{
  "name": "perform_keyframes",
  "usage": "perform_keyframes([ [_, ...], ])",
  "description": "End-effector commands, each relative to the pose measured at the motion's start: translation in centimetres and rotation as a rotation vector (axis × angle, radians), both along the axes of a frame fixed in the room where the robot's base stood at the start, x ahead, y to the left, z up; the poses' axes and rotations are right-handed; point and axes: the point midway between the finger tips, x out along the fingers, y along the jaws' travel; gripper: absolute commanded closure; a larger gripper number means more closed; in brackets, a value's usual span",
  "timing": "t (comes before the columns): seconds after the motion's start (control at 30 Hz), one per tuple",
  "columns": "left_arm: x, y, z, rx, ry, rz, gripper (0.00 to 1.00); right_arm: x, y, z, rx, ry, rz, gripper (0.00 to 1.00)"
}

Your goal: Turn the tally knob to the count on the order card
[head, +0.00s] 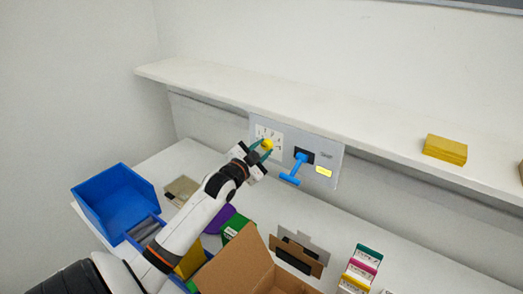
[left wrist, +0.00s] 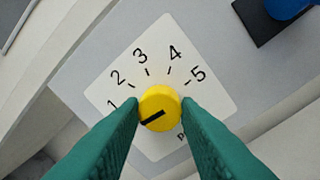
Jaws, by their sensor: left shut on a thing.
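The yellow tally knob (head: 267,145) sits on a white dial plate on the grey wall panel. In the left wrist view the knob (left wrist: 160,105) has a black mark slanting toward the lower left, below the 1. The dial plate (left wrist: 140,78) shows the numbers 1 to 5 in an arc and a partly hidden label starting with P. My left gripper (head: 262,148) is shut on the knob, with one green finger (left wrist: 160,112) on each side of it. I cannot make out an order card with a readable count. My right gripper is not in view.
A blue lever (head: 297,168) and a small yellow label (head: 323,170) are on the panel (head: 335,150) right of the knob. A shelf (head: 300,118) runs above, bearing a yellow block (head: 445,149). A blue bin (head: 115,200), an open cardboard box (head: 240,268) and small boxes (head: 360,268) stand below.

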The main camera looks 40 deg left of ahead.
Motion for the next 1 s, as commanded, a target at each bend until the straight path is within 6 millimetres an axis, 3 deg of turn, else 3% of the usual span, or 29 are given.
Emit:
perform_keyframes([
  [1.0,0.0,0.0,-0.3,0.931,0.105,-0.002,0.93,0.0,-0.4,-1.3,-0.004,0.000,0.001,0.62],
])
